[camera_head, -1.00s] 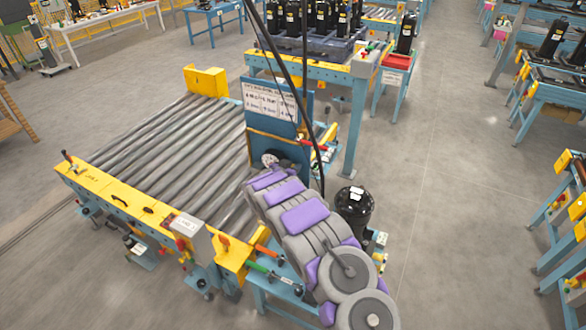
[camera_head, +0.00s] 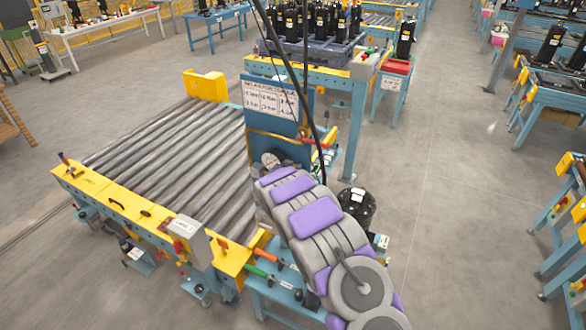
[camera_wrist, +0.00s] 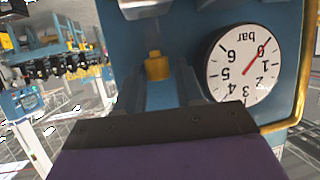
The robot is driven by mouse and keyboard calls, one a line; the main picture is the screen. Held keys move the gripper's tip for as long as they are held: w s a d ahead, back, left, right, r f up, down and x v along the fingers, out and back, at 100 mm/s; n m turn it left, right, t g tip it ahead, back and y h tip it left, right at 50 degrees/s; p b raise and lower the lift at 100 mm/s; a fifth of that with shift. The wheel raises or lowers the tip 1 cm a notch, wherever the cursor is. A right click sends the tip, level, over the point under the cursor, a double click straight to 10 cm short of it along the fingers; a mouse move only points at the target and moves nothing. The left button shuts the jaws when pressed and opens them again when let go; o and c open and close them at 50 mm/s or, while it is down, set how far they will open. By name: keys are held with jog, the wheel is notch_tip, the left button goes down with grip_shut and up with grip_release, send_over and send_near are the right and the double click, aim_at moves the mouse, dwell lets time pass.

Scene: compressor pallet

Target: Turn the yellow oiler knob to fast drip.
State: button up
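The yellow oiler knob (camera_wrist: 157,66) shows in the wrist view, left of a round white pressure gauge (camera_wrist: 243,63) that appears upside down. My gripper (camera_wrist: 162,78) has two blue-grey fingers reaching toward the knob, one on each side, with a narrow gap visible at the right. Contact with the knob is not clear. A purple pad with a dark edge fills the bottom of this view. In the head view the gauge (camera_head: 270,160) sits low on the blue panel (camera_head: 272,117); my arm hides my gripper and the knob there.
A roller conveyor (camera_head: 170,145) with yellow ends lies left of the panel. A black compressor (camera_head: 357,207) stands close right of my arm, partly covered. A black cable (camera_head: 300,95) hangs down in front of the panel. The grey floor (camera_head: 450,200) at right is open.

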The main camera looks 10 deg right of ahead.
jog(key=shift+a, duration=0.15)
jog(key=b+v, duration=0.1)
jog(key=v, duration=1.6)
jog(key=shift+s, duration=0.15)
jog(key=shift+b, duration=0.3)
jog(key=s+a+n+g+y+b, duration=0.1)
jog(key=s+n+g+y+b, duration=0.45)
jog(key=s, duration=1.55)
jog(key=s+d+f+g+b, duration=0.1)
jog(key=s+d+g+b, duration=0.1)
jog(key=s, duration=0.8)
jog(key=s+d+f+g+b, duration=0.1)
jog(key=s+d+g+b, duration=0.2)
jog(key=s, duration=0.7)
jog(key=s+d+f+g+b, duration=0.1)
jog(key=s+d+g+b, duration=0.2)
jog(key=s, duration=0.7)
jog(key=shift+s+f, duration=0.3)
jog(key=shift+s, duration=0.1)
